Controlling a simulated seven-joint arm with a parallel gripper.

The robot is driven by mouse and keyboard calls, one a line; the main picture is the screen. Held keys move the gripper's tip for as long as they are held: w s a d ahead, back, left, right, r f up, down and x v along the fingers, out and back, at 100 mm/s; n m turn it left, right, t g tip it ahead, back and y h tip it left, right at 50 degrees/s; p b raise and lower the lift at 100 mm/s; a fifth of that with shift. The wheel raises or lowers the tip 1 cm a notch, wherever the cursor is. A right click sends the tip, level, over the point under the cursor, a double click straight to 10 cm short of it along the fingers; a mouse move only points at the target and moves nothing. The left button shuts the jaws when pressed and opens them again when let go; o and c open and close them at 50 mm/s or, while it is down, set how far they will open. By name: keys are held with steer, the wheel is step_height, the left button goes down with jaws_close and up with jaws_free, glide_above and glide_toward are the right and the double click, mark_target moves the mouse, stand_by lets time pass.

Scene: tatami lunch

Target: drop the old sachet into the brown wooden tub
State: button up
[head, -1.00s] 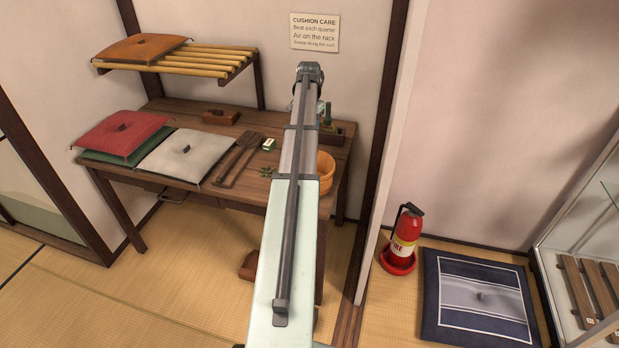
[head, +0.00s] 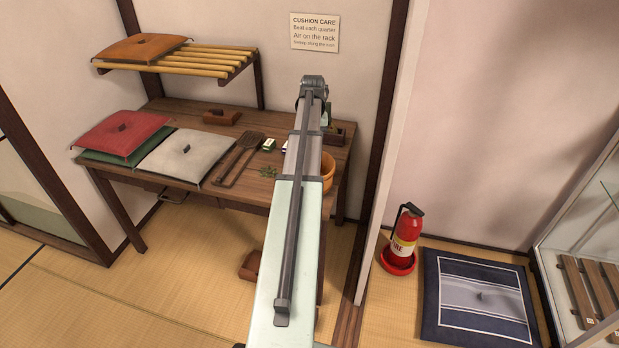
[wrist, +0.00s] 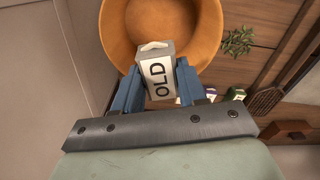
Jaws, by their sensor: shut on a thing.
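The old sachet (wrist: 157,76), a pale packet with a grey top and the word OLD on it, is held between the blue fingers of my gripper (wrist: 157,88) in the wrist view. The brown wooden tub (wrist: 119,42) is just beyond the fingers, and the sachet overlaps its near rim in the picture. I cannot tell the height between sachet and tub. In the head view the tub (head: 328,171) stands at the right of the table, mostly behind my arm. My gripper and the sachet are hidden there.
The wooden table (head: 228,186) also bears a wooden beater (head: 238,160), a green sprig (head: 268,171), a small green-and-white packet (head: 268,145) and several cushions, including a white one (head: 185,157). A slatted rack (head: 200,60) hangs above. A wooden post (head: 383,110) rises right of the table.

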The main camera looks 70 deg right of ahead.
steer(key=shift+f, duration=2.4)
steer(key=o, duration=1.1)
steer(key=shift+r, duration=0.1)
step_height(320, 180, up, 14)
steer(key=shift+f, duration=0.15)
steer(key=shift+w, duration=0.15)
